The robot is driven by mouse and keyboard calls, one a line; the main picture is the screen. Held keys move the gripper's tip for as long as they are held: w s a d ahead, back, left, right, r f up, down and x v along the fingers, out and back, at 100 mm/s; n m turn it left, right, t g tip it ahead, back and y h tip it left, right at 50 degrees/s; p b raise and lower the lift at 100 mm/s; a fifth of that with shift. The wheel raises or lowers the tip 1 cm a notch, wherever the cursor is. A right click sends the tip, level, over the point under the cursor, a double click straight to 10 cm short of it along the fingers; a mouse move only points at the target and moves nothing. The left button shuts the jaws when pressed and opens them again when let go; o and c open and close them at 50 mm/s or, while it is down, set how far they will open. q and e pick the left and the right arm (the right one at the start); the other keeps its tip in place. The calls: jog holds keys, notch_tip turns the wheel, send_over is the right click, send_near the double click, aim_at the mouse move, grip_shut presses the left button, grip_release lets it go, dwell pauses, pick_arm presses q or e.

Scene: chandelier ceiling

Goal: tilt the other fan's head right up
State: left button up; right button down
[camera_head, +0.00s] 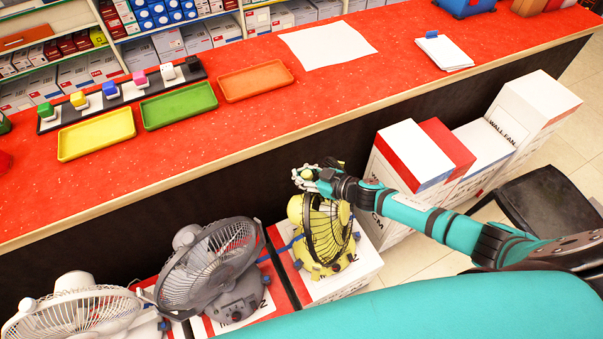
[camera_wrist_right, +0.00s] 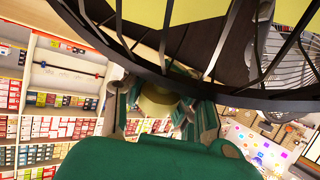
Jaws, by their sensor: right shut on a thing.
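A yellow fan (camera_head: 322,262) with a dark cage stands on a box below the counter. Its cage faces to the right in the head view and looks nearly upright. My right gripper (camera_head: 307,175) reaches in from the right at the top of this fan and is shut on a yellow part of its head; the part shows between the fingers in the wrist view (camera_wrist_right: 158,101). The cage (camera_wrist_right: 185,68) crosses the top of the wrist view. A grey fan (camera_head: 208,268) stands left of it, its head tilted upward. A white fan (camera_head: 75,308) is at the lower left, partly cut off. My left gripper is out of view.
The red counter (camera_head: 330,100) runs just behind the fans. On it lie a yellow tray (camera_head: 97,134), a green tray (camera_head: 179,105) and an orange tray (camera_head: 256,81). Cartons (camera_head: 410,155) stand right of the yellow fan, under my right arm. A dark chair (camera_head: 557,210) is farther right.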

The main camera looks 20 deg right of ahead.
jog(key=shift+s+f, duration=0.2)
jog(key=shift+f, duration=0.1)
dwell(0.6)
jog(key=c, duration=1.7)
grip_release()
jog(key=o, duration=0.8)
jog(key=shift+w+r, duration=0.15)
jog(key=shift+r, duration=0.05)
jog(key=shift+c, duration=0.2)
jog(key=shift+d, duration=0.1)
jog(key=v, duration=1)
jog(key=shift+s+d, duration=0.1)
jog(key=shift+s, duration=0.25)
jog(key=shift+s+d+r, duration=0.3)
jog(key=shift+s+d, duration=0.1)
jog(key=shift+s, duration=0.05)
